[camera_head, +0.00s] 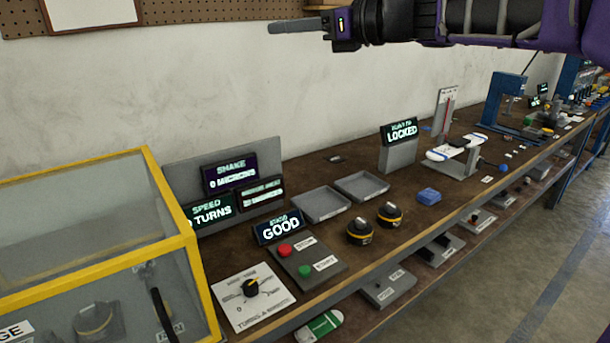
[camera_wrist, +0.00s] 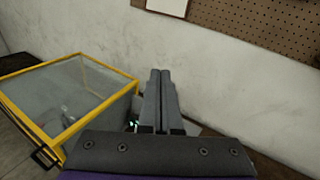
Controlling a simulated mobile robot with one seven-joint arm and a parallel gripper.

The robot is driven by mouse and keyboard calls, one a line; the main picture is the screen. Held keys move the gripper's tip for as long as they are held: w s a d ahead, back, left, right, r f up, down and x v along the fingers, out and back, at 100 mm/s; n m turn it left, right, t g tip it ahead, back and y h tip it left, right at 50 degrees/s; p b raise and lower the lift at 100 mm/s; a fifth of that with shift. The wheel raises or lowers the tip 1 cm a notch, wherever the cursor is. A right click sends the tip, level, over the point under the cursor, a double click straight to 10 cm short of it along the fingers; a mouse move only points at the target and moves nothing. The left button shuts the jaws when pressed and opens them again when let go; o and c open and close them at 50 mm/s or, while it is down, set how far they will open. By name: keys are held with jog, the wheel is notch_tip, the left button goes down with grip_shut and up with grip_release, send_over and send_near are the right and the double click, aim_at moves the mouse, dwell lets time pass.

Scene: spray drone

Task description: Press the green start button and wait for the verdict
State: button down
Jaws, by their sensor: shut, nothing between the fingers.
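The green start button (camera_head: 304,271) sits on a dark control plate (camera_head: 322,283) on the bench, below a red button (camera_head: 285,250). A small display (camera_head: 280,229) behind the plate reads "GOOD". My gripper (camera_head: 283,27) is at the top of the head view, high above the bench and far from the button. Its fingers are shut and empty, pointing left. The shut fingers also show in the wrist view (camera_wrist: 160,84), where the buttons cannot be seen.
A yellow-framed clear case (camera_head: 160,190) stands at the left; it also shows in the wrist view (camera_wrist: 107,73). A dial panel (camera_head: 249,297), speed display (camera_head: 210,211), two grey trays (camera_head: 321,204) and two black-yellow knobs (camera_head: 360,233) are near the buttons. The air above is clear.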

jog(key=m, duration=0.1)
jog(key=m+g+h+p, duration=0.2)
jog(key=m+h+p, duration=0.55)
jog(key=m, duration=2.25)
send_over(309, 271)
notch_tip(309, 271, down, 37)
jog(key=shift+b, duration=0.4)
jog(key=shift+f, duration=0.1)
jog(key=shift+h, duration=0.25)
notch_tip(309, 271, down, 9)
jog(key=b, duration=0.6)
jog(key=shift+b, duration=0.3)
